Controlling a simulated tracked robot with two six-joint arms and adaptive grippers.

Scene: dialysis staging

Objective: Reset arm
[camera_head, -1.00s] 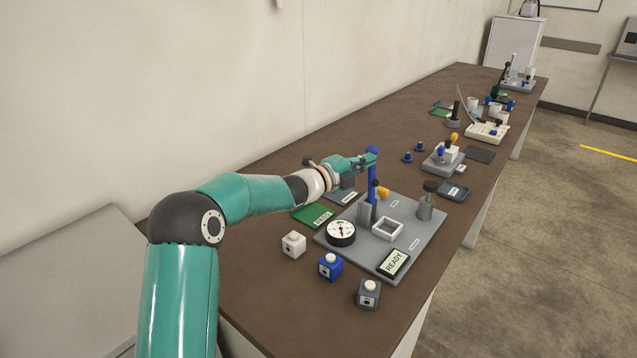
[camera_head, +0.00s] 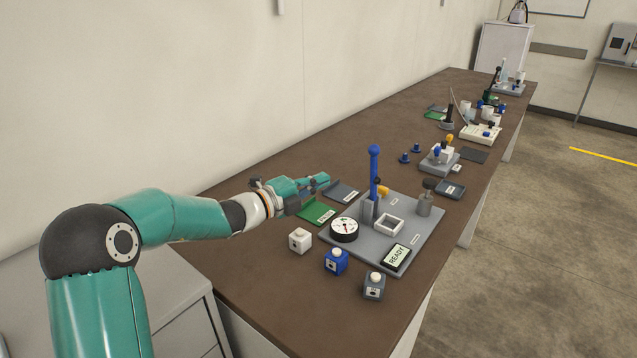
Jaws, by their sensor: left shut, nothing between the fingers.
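My left gripper (camera_head: 322,181) is shut and empty. It hangs above the table to the left of a blue lever with a round knob (camera_head: 375,172), with a clear gap between them. The lever stands upright on a grey base plate (camera_head: 425,228). My right gripper is not in view.
A green labelled pad (camera_head: 318,212) and a grey one (camera_head: 343,191) lie below the gripper. More devices (camera_head: 440,158) line the brown table (camera_head: 270,290) farther back. The wall is at left.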

